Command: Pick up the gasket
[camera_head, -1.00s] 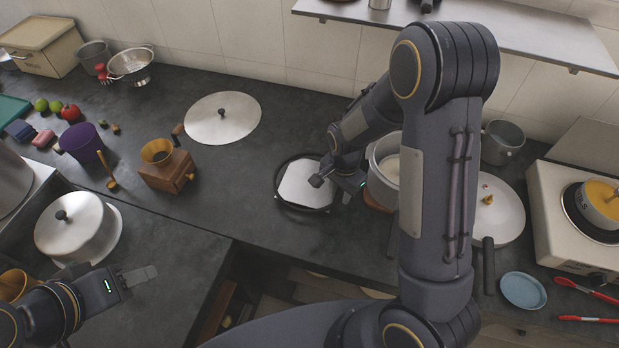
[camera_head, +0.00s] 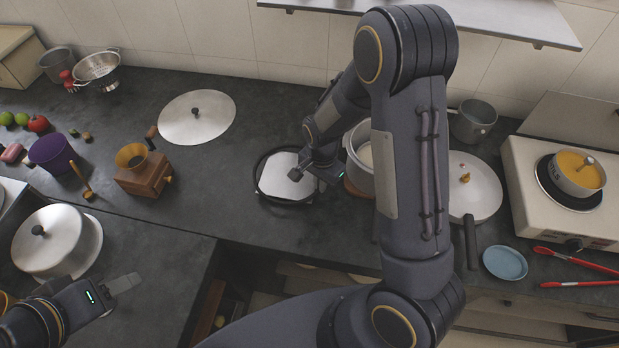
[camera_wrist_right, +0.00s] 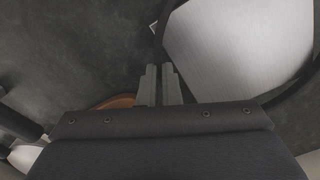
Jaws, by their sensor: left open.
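The gasket (camera_head: 257,181) is a thin black ring lying on the dark counter around a flat silvery plate (camera_head: 283,180). My right gripper (camera_head: 299,172) is at the ring's right side, pointing down, and its arm hides part of it. In the right wrist view the gasket (camera_wrist_right: 158,42) runs down between the two close-set fingertips (camera_wrist_right: 160,80), which appear closed on its rim. The silvery plate (camera_wrist_right: 235,45) lies inside the ring there. My left gripper (camera_head: 122,284) is open and empty over the counter at lower left.
A steel pot (camera_head: 359,155) stands close right of the gasket, behind my right arm. A flat lid (camera_head: 180,120) and a wooden grinder (camera_head: 145,178) are to the left. A lidded pot (camera_head: 45,240) is near my left gripper. The counter between grinder and gasket is clear.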

